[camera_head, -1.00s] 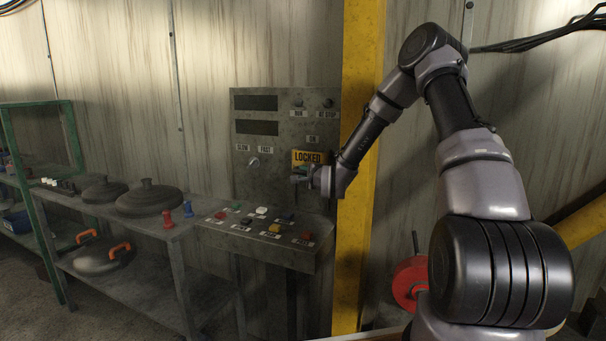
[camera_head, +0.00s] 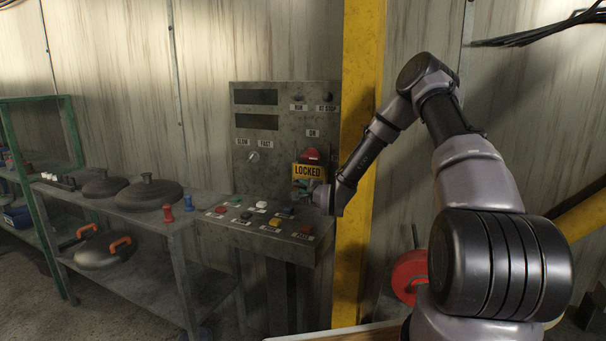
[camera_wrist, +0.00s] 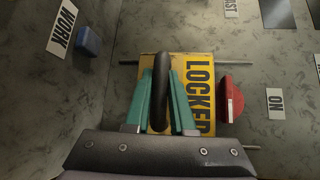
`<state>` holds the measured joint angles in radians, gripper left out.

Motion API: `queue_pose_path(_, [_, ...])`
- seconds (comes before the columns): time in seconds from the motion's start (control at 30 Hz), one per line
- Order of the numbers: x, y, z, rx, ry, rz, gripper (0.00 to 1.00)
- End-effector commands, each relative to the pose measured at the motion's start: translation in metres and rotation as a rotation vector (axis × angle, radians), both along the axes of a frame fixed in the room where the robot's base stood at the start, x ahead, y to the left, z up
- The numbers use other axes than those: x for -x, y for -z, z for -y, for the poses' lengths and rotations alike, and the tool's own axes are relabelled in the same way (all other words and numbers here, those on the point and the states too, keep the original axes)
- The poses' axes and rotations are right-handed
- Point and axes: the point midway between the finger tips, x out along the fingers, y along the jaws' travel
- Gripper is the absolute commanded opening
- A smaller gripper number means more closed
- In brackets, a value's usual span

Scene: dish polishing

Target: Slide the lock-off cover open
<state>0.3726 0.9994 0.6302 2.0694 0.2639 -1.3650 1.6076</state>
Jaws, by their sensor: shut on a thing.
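The yellow lock-off cover (camera_head: 308,171), lettered LOCKED, sits on the grey control panel at its right side. In the wrist view the cover (camera_wrist: 203,70) lies between two thin metal rods, with a dark curved handle (camera_wrist: 161,110) on its front. My gripper (camera_wrist: 162,82) is shut on the handle, with a teal finger on each side of it. A red knob (camera_head: 311,155) shows just above the cover, under the ON label. It also shows in the wrist view (camera_wrist: 232,100), right beside the cover's lettered edge.
The sloping console (camera_head: 262,241) below carries several coloured buttons. A blue button (camera_wrist: 89,41) shows near the WORK label in the wrist view. A yellow post (camera_head: 359,120) stands just right of the panel, close to my arm. A metal bench (camera_head: 160,219) stands at left.

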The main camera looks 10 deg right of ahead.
Motion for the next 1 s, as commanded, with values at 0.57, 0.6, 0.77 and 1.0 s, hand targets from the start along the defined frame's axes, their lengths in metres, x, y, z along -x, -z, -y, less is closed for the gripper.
queue_pose_path(0.57, [0.000, 0.021, 0.001, 0.002, 0.003, 0.000, 0.34])
queue_pose_path(0.6, [0.000, 0.021, 0.001, 0.001, 0.002, 0.000, 0.34])
queue_pose_path(0.77, [0.000, 0.020, 0.001, 0.001, 0.002, 0.001, 0.34])
queue_pose_path(1.0, [0.015, 0.019, 0.004, 0.001, 0.002, -0.001, 0.34])
